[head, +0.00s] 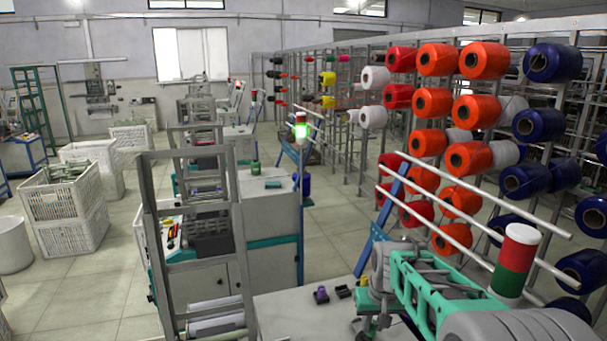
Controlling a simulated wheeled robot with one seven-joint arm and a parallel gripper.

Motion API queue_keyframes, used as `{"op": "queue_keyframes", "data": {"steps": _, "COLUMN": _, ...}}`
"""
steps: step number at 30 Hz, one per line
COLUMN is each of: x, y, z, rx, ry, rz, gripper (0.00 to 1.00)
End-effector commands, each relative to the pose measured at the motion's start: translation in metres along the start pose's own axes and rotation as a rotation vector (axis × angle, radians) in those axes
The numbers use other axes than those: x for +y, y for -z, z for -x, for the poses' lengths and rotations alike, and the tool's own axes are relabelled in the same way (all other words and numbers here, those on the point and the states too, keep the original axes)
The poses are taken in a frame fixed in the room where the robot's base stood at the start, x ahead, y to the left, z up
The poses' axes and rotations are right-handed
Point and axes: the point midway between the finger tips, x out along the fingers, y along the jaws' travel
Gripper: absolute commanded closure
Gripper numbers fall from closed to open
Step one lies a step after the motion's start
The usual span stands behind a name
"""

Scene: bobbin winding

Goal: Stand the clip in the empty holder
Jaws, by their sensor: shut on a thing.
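My gripper (371,327) points down over the grey-white machine top (290,312) at the bottom of the head view. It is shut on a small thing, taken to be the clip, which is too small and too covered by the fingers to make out. A small dark holder (343,291) stands on the top to the left of my gripper and looks empty. Left of it, another dark holder (321,298) has a purple piece (321,290) standing in it.
A grey metal frame (247,240) rises left of the machine top. A blue post (380,225) and long white rods (430,205) stand close behind my arm. Racks of orange and blue bobbins (465,205) fill the right. White crates (65,205) stand far left.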

Motion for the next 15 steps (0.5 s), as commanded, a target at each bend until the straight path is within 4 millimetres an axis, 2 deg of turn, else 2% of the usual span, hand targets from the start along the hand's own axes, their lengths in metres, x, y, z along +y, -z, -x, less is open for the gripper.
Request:
{"op": "queue_keyframes", "data": {"steps": 6, "x": 0.0, "y": -0.081, "z": -0.011, "rx": 0.004, "ry": -0.016, "rz": -0.059, "gripper": 1.0}}
{"op": "queue_keyframes", "data": {"steps": 9, "x": -0.003, "y": -0.111, "z": -0.009, "rx": 0.005, "ry": -0.017, "rz": -0.066, "gripper": 1.0}}
{"op": "queue_keyframes", "data": {"steps": 12, "x": -0.006, "y": -0.131, "z": -0.004, "rx": 0.006, "ry": -0.016, "rz": -0.064, "gripper": 1.0}}
{"op": "queue_keyframes", "data": {"steps": 15, "x": -0.011, "y": -0.14, "z": 0.005, "rx": 0.008, "ry": -0.013, "rz": -0.052, "gripper": 1.0}}
